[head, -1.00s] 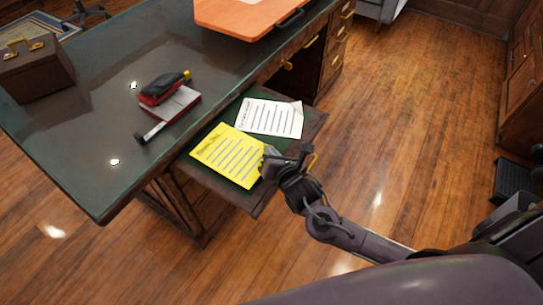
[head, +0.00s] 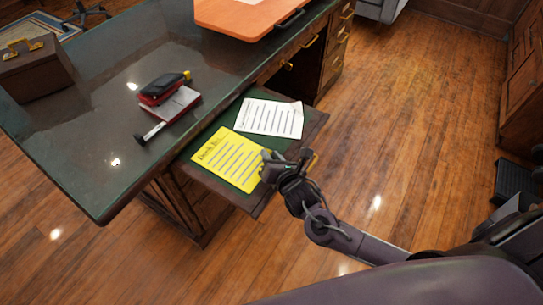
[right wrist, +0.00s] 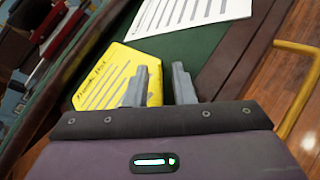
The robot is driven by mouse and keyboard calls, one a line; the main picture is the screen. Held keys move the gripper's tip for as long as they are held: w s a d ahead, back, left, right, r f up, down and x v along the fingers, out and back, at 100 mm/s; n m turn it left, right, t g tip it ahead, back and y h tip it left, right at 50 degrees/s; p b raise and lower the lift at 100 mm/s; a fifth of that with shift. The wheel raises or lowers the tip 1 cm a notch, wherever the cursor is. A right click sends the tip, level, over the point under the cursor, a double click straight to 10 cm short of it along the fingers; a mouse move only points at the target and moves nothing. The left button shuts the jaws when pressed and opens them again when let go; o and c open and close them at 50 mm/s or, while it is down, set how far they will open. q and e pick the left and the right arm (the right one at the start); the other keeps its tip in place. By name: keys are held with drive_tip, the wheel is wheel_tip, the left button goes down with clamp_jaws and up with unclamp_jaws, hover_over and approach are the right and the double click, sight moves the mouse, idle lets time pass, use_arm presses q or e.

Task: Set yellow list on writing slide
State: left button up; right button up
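The yellow list (head: 228,160) lies on the green-topped writing slide (head: 297,148) pulled out from the desk, at the slide's left part in the head view. It also shows in the right wrist view (right wrist: 112,78), partly hidden behind one finger. My right gripper (head: 268,164) is at the list's right edge, low over the slide. In the right wrist view its fingers (right wrist: 160,78) stand apart with green surface showing between them. One finger overlaps the list in the picture; I cannot tell whether it touches. My left gripper is not in view.
A white printed sheet (head: 270,118) lies on the slide beside the list. Open wooden floor (head: 400,130) lies to the right.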

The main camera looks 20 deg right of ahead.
drive_tip(key=v, duration=1.2)
drive_tip(key=shift+p, duration=0.4)
drive_tip(key=shift+r, duration=0.1)
